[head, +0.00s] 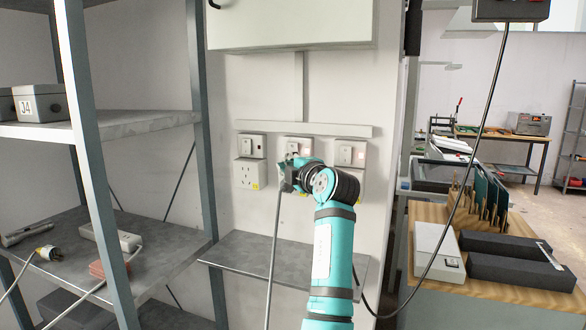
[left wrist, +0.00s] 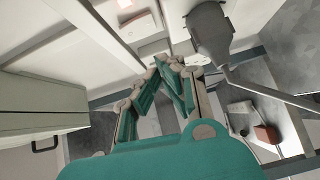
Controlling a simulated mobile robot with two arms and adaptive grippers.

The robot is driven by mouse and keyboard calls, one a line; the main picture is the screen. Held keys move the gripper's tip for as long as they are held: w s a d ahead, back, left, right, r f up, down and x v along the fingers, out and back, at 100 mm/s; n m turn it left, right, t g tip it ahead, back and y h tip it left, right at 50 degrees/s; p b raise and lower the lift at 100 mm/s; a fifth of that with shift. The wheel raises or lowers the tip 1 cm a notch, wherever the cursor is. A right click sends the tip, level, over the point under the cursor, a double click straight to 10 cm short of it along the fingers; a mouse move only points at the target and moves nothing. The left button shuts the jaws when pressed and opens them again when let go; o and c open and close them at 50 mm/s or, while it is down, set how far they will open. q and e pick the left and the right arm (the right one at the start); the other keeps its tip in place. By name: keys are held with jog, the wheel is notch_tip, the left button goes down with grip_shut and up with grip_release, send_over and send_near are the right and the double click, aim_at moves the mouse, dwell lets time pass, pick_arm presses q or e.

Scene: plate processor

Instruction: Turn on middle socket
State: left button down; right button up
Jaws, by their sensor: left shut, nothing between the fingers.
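Three sockets are mounted in a row on the wall. The middle socket (head: 299,145) shows its upper switch part, and my left gripper and wrist hide its lower part. The left socket (head: 250,172) and the right socket (head: 350,153) stand on either side of it. My left gripper (head: 287,178) is right in front of the middle socket's lower part; contact cannot be told. In the left wrist view its fingers (left wrist: 169,66) are shut with nothing between them. A grey plug (left wrist: 209,30) with a cable shows beside the fingertips. My right gripper is not in view.
A narrow grey shelf (head: 240,249) is below the sockets. A metal rack (head: 150,118) stands at the left, with a power strip (head: 105,236) on it. At the right a wooden-topped bench (head: 500,286) carries dark boxes. A cable hangs down from the gripper area.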

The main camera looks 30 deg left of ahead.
pick_arm(q)
jog(key=f+b+v, duration=0.1)
jog(key=b+v, duration=0.1)
jog(key=v, duration=0.5)
jog(key=shift+f, duration=0.3)
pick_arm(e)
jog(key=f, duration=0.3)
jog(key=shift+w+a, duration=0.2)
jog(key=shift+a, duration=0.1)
pick_arm(q)
jog(key=shift+d, duration=0.25)
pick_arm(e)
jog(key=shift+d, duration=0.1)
